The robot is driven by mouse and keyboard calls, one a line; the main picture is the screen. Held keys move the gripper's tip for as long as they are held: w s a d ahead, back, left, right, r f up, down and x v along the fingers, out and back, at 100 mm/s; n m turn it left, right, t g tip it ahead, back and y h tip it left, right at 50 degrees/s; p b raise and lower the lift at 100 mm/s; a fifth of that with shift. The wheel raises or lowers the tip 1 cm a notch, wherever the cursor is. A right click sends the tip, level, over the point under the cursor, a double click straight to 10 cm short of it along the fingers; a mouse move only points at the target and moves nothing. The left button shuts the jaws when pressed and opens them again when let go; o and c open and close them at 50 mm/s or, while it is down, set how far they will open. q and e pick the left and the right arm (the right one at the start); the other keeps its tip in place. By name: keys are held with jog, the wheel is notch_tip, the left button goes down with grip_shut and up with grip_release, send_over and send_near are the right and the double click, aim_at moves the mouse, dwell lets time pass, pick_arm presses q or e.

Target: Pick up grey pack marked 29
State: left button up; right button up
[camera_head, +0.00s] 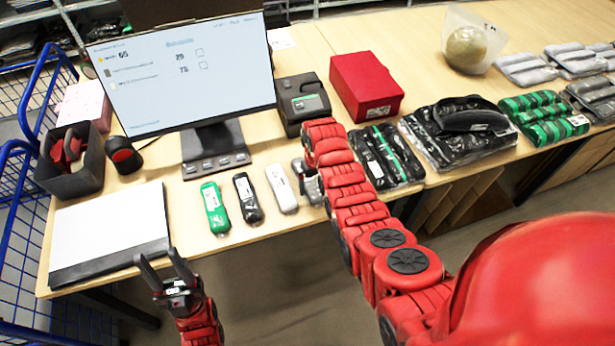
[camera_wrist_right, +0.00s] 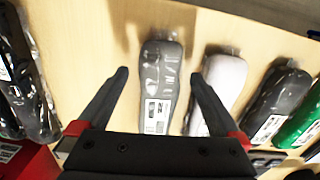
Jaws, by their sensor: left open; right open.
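A grey pack (camera_wrist_right: 160,85) in clear wrap with a white label lies on the table, centred in the right wrist view; its number is too blurred to read. In the head view the grey pack (camera_head: 307,181) is partly hidden by my right arm. My right gripper (camera_wrist_right: 160,75) is open, with one finger on each side of the grey pack and gaps on both sides. I cannot tell its exact height above the pack. My left gripper (camera_head: 163,265) is open and empty in front of the table's left edge.
A white pack (camera_wrist_right: 218,85) lies close beside the grey one, near my right finger. Black (camera_head: 247,198) and green (camera_head: 214,207) packs lie further left. A monitor (camera_head: 182,75), black device (camera_head: 302,103) and red box (camera_head: 366,86) stand behind. More wrapped packs (camera_head: 458,130) lie right.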

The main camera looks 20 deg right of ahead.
aim_at(315, 190)
jog(key=shift+s+f, duration=0.1)
jog(key=shift+f, duration=1.45)
jog(key=shift+r, duration=0.1)
jog(key=c, duration=1.4)
jog(key=shift+o, duration=0.2)
jog(key=shift+r, duration=0.1)
